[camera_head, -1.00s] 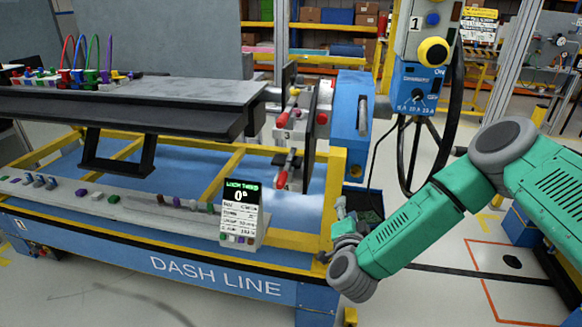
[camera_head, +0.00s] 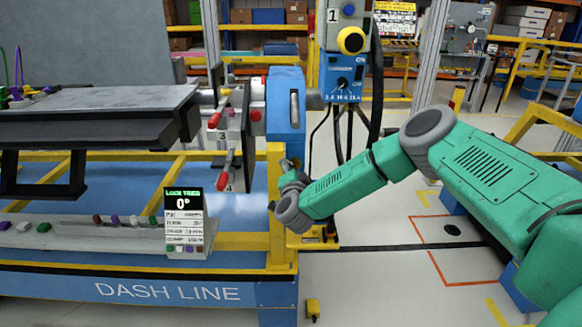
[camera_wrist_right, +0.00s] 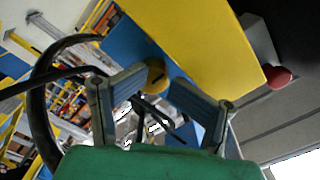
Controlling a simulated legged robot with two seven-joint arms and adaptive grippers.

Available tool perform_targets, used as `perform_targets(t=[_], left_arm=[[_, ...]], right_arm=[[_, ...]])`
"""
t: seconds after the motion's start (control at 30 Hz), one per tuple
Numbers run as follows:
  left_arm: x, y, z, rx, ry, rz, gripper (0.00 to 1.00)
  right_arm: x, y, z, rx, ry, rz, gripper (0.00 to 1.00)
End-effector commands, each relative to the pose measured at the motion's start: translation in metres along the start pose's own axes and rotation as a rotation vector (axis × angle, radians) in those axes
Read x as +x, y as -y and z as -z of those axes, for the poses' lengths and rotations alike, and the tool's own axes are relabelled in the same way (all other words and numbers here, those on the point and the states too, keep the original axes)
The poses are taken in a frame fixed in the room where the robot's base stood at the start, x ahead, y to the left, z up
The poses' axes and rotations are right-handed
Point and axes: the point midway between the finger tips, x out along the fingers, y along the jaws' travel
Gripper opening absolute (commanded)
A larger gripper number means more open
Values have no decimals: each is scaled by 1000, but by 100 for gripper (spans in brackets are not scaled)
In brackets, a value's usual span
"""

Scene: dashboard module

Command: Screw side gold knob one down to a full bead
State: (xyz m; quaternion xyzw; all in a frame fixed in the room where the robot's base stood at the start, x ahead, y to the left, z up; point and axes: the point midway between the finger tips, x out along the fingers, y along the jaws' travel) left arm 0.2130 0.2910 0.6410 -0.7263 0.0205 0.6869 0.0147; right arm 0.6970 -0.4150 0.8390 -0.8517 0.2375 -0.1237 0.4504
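A round gold knob (camera_wrist_right: 155,76) shows in the right wrist view, beside a blue surface and the large yellow beam. My right gripper (camera_wrist_right: 160,82) has its two fingers apart, with the knob seen between and beyond the fingertips. I cannot tell whether they touch it. In the head view, my right gripper (camera_head: 286,174) is beside the yellow post at the right end of the dash line stand, partly hidden by my wrist. The knob cannot be made out there. My left gripper is not in view.
The yellow post (camera_head: 276,205) stands close to my right gripper. A lock display (camera_head: 184,215) reads 0°. Red-handled clamps (camera_head: 225,165) are on the end plate. A blue control box (camera_head: 343,80) stands behind, with black cables. Open floor (camera_head: 370,285) lies to the right.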

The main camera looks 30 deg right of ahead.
Motion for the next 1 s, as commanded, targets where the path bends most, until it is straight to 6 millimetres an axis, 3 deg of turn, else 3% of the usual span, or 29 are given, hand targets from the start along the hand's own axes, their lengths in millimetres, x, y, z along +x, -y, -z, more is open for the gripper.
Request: perform_targets(t=[0.07,0.3,0.33,0.4,0.43,0.67,0.7,0.8,1.0], left_arm=[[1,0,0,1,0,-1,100],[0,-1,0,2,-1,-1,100],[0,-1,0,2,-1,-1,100],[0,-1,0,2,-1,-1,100],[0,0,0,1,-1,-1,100],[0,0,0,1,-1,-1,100],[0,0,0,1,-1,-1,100],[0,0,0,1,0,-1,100],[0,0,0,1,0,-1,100]], right_arm=[[8,0,8,3,-17,2,37],[5,7,7,-2,-23,7,37],[4,7,7,-3,-23,8,31],[3,9,6,-4,-22,10,6],[2,10,5,-4,-21,11,0],[0,20,3,2,-19,24,0],[0,21,3,2,-19,24,5],[0,21,3,2,-19,26,37],[2,19,3,1,-18,23,37]])
